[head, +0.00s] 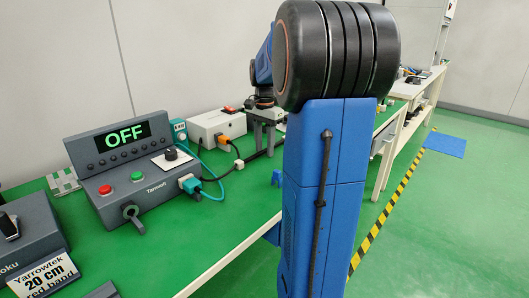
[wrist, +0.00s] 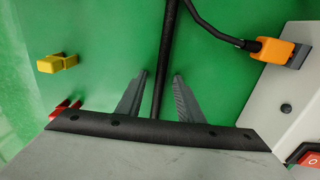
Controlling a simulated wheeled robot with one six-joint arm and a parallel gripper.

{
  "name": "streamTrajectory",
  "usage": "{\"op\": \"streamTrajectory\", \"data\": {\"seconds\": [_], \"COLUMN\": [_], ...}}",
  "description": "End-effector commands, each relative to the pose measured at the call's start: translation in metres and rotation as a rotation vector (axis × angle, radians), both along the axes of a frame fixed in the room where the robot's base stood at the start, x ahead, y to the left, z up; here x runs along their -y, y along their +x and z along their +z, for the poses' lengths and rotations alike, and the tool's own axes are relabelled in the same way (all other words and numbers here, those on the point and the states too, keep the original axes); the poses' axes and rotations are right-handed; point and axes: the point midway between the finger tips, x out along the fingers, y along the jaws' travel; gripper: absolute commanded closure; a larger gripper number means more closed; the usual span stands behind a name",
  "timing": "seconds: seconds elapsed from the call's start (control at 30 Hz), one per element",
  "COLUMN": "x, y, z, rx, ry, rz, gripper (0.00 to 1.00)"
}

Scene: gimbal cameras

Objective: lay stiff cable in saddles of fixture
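The stiff black cable (wrist: 168,50) runs up the wrist view between the two grey fingers of my gripper (wrist: 160,77). The fingers are apart, with a gap on each side of the cable. I cannot tell how far above the cable they are. A yellow saddle (wrist: 57,63) and a red saddle (wrist: 64,108) stand on the green surface left of the gripper. In the head view, my gripper (head: 264,135) is small behind my blue arm, over the bench beside the black cable (head: 254,156). A blue saddle (head: 277,178) stands nearer on the bench.
A white box (head: 213,130) has an orange plug (head: 225,138), and this plug also shows in the wrist view (wrist: 272,50) with a thin black lead. A grey console (head: 135,170) reading OFF is on the left. The green benchtop (head: 215,235) is clear near its front edge.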

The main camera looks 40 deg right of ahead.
Motion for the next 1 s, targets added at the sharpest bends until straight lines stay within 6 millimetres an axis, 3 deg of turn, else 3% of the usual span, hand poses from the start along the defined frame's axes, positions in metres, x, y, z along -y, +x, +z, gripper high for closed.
{"op": "streamTrajectory", "data": {"seconds": [0.07,0.2,0.63,1.0], "x": [0.0,0.0,0.0,0.0], "y": [0.0,0.0,0.0,0.001], "z": [0.0,0.0,0.009,0.072], "rx": [0.0,0.0,0.002,0.003], "ry": [0.0,0.0,-0.002,-0.002], "rz": [0.0,0.0,0.0,0.0], "gripper": [0.69,1.0,1.0,1.0]}}
